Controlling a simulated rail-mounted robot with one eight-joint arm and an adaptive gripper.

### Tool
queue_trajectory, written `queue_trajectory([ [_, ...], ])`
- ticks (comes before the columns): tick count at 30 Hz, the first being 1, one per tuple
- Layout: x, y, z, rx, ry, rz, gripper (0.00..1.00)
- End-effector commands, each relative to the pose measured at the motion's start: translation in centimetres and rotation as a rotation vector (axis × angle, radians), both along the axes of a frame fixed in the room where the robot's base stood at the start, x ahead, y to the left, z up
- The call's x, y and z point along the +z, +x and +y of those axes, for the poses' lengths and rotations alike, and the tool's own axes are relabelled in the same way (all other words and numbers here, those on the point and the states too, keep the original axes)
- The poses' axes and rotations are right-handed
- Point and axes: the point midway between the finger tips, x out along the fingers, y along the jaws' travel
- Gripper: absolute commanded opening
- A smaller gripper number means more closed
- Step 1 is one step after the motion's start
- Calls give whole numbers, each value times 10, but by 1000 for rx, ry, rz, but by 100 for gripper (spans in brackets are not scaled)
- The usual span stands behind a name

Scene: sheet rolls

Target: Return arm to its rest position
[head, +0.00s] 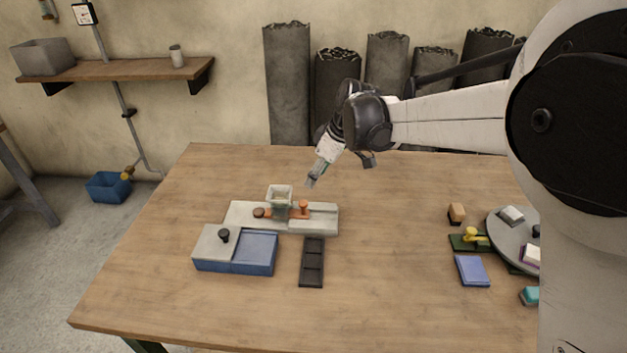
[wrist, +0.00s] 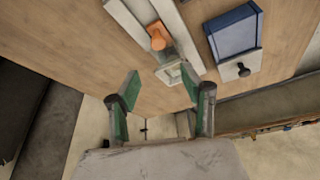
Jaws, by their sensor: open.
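My gripper (head: 311,181) is above the wooden table (head: 400,279), near its back edge. In the wrist view my gripper (wrist: 161,86) has its two green fingers spread apart with nothing held between them. A light grey fixture (head: 325,217) with an orange knob (head: 303,207) and a small square hopper (head: 279,193) stands in front of and below my gripper. The orange knob also shows in the wrist view (wrist: 157,36). My gripper is apart from the fixture. My arm reaches in from the right.
A blue box (head: 255,254) with a grey lid and black knob, and a black slotted tray (head: 312,263), lie near the fixture. A round grey turntable (head: 505,233) with small objects is at the right. Dark rolls (head: 287,85) stand behind the table. The table's middle is clear.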

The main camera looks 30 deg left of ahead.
Motion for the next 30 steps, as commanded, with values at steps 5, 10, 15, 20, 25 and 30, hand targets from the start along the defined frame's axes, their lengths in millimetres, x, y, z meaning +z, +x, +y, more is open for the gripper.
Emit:
queue_trajectory([
  [5,1,0,0,0,0,0,42],
  [10,1,0,0,0,0,0,42],
  [15,1,0,-1,-1,0,0,42],
  [20,12,5,-20,-48,-2,-3,42],
  [25,44,13,-78,-192,-2,-14,42],
  [30,76,13,-147,-366,1,-25,42],
])
